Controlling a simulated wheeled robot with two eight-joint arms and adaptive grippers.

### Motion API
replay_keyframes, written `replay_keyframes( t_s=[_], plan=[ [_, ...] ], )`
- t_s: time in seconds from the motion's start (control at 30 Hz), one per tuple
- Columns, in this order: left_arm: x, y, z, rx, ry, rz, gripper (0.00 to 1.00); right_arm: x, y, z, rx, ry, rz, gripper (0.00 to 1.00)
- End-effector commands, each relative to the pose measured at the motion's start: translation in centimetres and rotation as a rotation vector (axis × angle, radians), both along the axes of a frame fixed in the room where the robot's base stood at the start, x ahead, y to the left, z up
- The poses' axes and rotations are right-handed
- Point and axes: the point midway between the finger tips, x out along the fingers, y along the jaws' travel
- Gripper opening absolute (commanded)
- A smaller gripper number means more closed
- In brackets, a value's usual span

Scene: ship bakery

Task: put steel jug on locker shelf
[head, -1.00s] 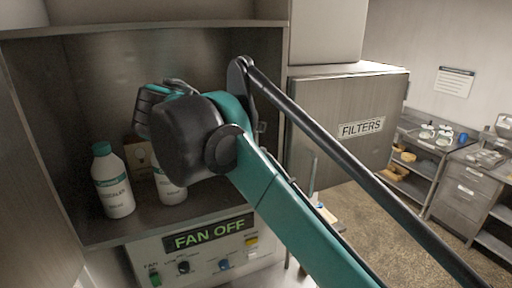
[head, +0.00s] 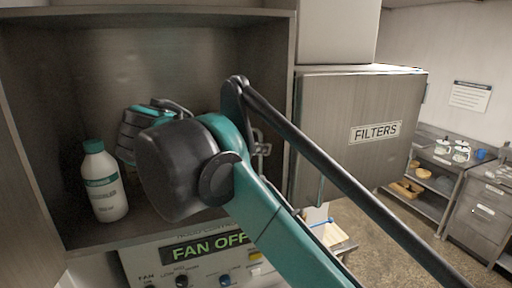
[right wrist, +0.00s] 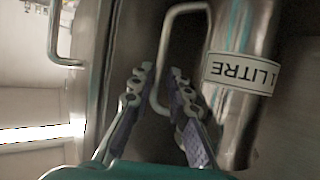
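The steel jug (right wrist: 238,90) shows in the right wrist view, with a white "1 LITRE" label and a wire handle. The locker shelf (head: 112,237) is a flat metal floor above the control panel. My left gripper is not in view.
A white bottle with a green cap (head: 104,182) stands on the shelf left of my wrist. A "FAN OFF" panel (head: 190,262) is below. The "FILTERS" cabinet (head: 350,105) is on the right. A bar handle (right wrist: 53,40) shows in the right wrist view.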

Motion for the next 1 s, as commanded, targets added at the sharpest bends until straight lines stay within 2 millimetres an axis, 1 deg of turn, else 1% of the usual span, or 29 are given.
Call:
replay_keyframes(
  t_s=[0.17, 0.27, 0.37, 0.6, 0.7, 0.83, 1.0],
  plan=[
    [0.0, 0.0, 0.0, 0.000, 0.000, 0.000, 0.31, -0.1, 0.1, 0.1, -0.001, -0.001, 0.000, 0.17],
    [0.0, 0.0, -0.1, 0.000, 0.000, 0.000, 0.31, -0.8, 0.7, 0.4, 0.000, -0.001, 0.004, 0.17],
    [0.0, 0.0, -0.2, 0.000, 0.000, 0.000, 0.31, -2.1, 1.8, 1.1, 0.000, -0.001, 0.006, 0.17],
    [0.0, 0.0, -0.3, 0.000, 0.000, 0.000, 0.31, -5.9, 4.8, 3.1, -0.001, -0.001, 0.005, 0.17],
    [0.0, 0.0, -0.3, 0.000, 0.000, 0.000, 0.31, -7.2, 5.8, 3.8, 0.000, -0.001, 0.004, 0.17],
    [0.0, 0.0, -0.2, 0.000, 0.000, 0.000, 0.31, -8.3, 6.6, 4.4, -0.001, -0.001, 0.002, 0.17],
    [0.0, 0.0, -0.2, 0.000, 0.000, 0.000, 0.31, -8.8, 6.9, 4.6, 0.000, -0.001, 0.001, 0.17]
  ],
)
